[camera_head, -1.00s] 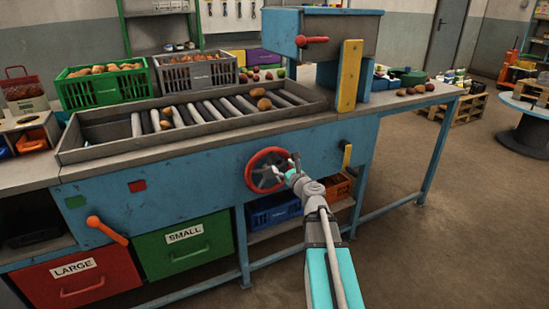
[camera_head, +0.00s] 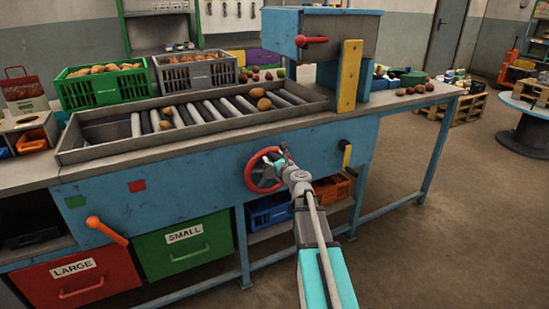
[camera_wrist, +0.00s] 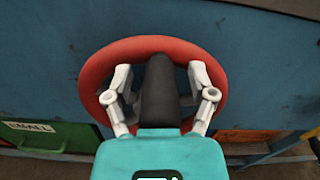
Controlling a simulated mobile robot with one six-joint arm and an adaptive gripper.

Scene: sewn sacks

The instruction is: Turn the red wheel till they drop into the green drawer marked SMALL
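The red wheel (camera_head: 252,181) is on the blue front of the sorting table, and it fills the middle of the wrist view (camera_wrist: 95,75). My gripper (camera_head: 276,153) is at the wheel's upper right. In the wrist view its two fingers (camera_wrist: 160,78) stand apart over the wheel, with a dark bar between them; whether they touch the wheel is unclear. The green drawer (camera_head: 186,252) labelled SMALL is shut at lower left. A few brown potatoes (camera_head: 264,104) lie on the rollers (camera_head: 215,110) above.
The red LARGE drawer (camera_head: 75,284) is left of the green one. An orange lever (camera_head: 106,230) sticks out above the drawers. A blue crate (camera_head: 268,211) and an orange crate (camera_head: 332,190) stand on the shelf below the wheel. Open floor lies to the right.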

